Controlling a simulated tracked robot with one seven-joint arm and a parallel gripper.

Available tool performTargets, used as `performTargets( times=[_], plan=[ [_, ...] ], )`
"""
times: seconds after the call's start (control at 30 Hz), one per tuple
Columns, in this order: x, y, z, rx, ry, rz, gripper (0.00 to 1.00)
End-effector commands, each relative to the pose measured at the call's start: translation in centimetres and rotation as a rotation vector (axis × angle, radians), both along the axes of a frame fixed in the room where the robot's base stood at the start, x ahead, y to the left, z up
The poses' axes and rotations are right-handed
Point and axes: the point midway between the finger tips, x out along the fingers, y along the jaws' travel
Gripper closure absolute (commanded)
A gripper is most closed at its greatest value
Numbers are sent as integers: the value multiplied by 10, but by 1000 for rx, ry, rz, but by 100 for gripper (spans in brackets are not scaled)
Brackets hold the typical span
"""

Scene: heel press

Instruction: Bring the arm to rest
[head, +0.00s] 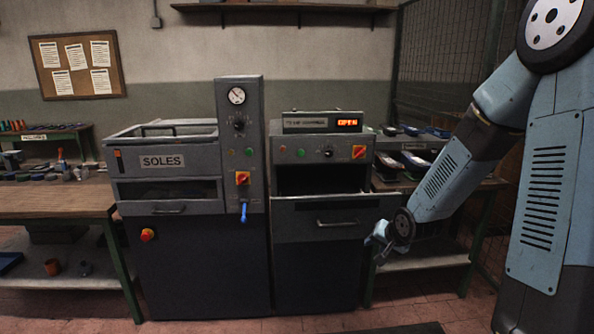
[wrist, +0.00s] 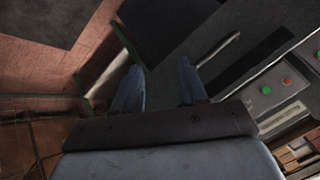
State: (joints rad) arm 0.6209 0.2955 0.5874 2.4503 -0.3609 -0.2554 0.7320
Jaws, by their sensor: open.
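My gripper (head: 376,240) hangs in the head view at the lower end of my blue-grey arm, in front of the right edge of the grey machine. In the wrist view my gripper (wrist: 158,85) shows two blue-grey fingers spread apart with nothing between them. Beyond the fingers the wrist view shows the machine's dark front and a bar handle (wrist: 218,48). I cannot tell the exact gap between my gripper and the machine.
The right machine (head: 318,230) has a lit OPEN display (head: 347,122) and a dark opening above its handled front. The SOLES unit (head: 165,165) stands to its left. A wooden bench (head: 55,203) is at left, a shelf table (head: 440,262) behind my arm. Floor shows in front.

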Motion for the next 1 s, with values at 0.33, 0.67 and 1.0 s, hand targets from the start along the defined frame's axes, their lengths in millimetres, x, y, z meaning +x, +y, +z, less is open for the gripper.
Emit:
performTargets(
  times=[0.33,0.67,1.0],
  plan=[
    [-40,-13,63,-269,60,53,58],
    [-95,-17,128,-427,110,91,58],
    [-167,-12,188,-494,146,150,58]
  ],
)
